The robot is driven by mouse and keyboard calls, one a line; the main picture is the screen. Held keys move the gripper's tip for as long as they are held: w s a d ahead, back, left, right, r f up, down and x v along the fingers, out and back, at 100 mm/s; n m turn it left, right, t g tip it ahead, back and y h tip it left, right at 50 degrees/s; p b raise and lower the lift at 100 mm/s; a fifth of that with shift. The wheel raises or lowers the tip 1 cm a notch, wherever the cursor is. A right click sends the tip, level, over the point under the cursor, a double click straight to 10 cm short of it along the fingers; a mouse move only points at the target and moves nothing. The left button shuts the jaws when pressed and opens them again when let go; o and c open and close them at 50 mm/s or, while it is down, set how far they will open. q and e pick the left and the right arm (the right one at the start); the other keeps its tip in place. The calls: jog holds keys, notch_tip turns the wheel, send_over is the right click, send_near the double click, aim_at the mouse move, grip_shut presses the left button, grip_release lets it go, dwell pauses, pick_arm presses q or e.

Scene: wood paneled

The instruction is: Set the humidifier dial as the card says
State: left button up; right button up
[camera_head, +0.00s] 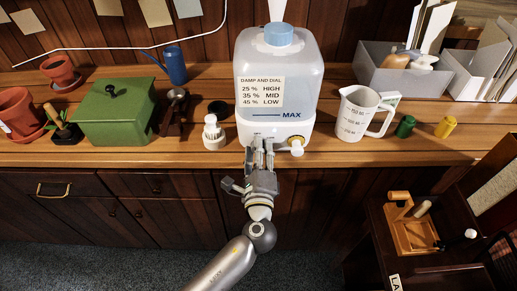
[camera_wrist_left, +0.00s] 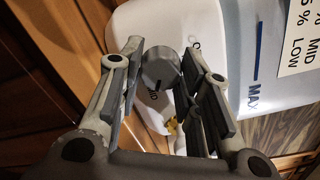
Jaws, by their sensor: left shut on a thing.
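The humidifier (camera_head: 310,80) is a translucent white tank with a blue cap, standing on the wooden counter. The card (camera_head: 262,92) on its front reads "DAMP AND DIAL", 25 % HIGH, 35 % MID, 45 % LOW. It shows partly in the left wrist view (camera_wrist_left: 298,40). The grey round dial (camera_wrist_left: 160,66) is on the white base. A dark mark on its edge is near the lettering "MID"; another label is mostly hidden. My left gripper (camera_head: 259,150) is at the base front, its fingers (camera_wrist_left: 168,75) shut on the dial. In the head view the gripper hides the dial. My right gripper is out of view.
A white bottle (camera_head: 213,132) and green box (camera_head: 115,112) stand left; a measuring jug (camera_head: 361,113) and green and yellow cylinders (camera_head: 405,126) stand right.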

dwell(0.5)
pick_arm(q)
jog(key=o, duration=1)
jog(key=shift+d+f, duration=0.1)
jog(key=s, duration=1.2)
